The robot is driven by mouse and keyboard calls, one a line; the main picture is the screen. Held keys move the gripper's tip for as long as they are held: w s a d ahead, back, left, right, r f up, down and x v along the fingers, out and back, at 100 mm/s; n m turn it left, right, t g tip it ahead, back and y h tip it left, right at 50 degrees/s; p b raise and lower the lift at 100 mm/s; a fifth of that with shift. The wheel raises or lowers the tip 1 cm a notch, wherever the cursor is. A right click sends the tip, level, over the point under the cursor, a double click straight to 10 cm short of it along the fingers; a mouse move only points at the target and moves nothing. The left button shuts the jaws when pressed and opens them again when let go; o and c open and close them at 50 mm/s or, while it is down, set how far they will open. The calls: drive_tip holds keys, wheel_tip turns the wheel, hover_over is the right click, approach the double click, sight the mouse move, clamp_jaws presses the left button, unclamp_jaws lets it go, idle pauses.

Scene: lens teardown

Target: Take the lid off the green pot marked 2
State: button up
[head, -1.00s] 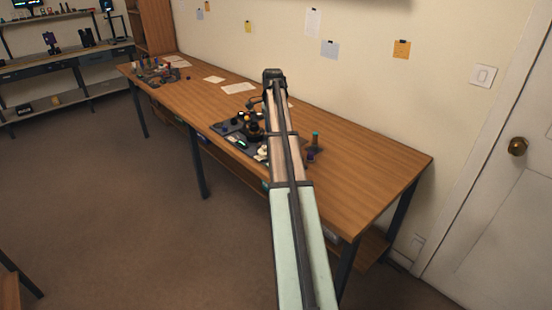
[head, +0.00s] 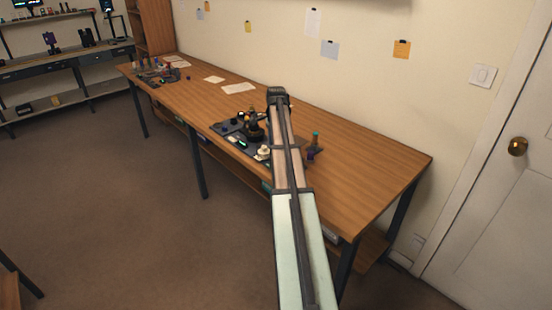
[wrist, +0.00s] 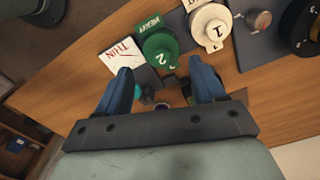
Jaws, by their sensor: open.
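The green pot (wrist: 161,58), marked 2 on its lid, stands in the upper middle of the wrist view. Its lid is on, with a tab towards the bottom. My gripper (wrist: 160,70) is open, with one blue finger to the lower left of the pot and one to the lower right. The gap between the fingers looks empty at the tips; whether they are level with the lid I cannot tell. In the head view my arm hides the green pot and the fingers.
A white pot (wrist: 208,28) marked 1 stands right of the green pot. A card reading THIN (wrist: 121,56) lies to its left, with HEAVY lettering behind it. The bench's right end is clear.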

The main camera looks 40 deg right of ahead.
wheel_tip(320, 180, down, 5)
drive_tip(key=shift+d+f, duration=0.1)
drive_tip(key=c, duration=0.8)
